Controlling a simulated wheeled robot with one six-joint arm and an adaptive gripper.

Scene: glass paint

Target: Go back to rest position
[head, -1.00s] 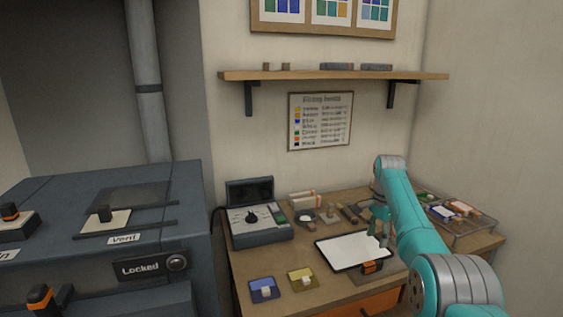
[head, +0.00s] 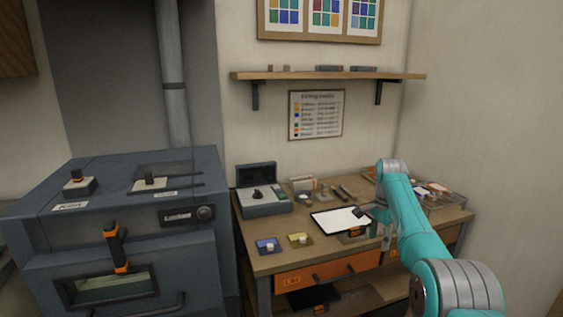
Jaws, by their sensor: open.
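My teal arm reaches in from the lower right over the workbench (head: 262,262). My gripper (head: 366,212) is small in the head view, near the right edge of a white panel (head: 335,221) in a dark frame on the bench. The jaws are open. I see nothing held between them. My forearm hides part of the bench's right side.
A blue tile (head: 266,246) and a yellow tile (head: 299,240) lie at the bench front. A control box (head: 264,203) stands at the back left. A wire tray (head: 432,190) is at the right. A grey kiln (head: 120,235) stands left. A shelf (head: 330,75) hangs above.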

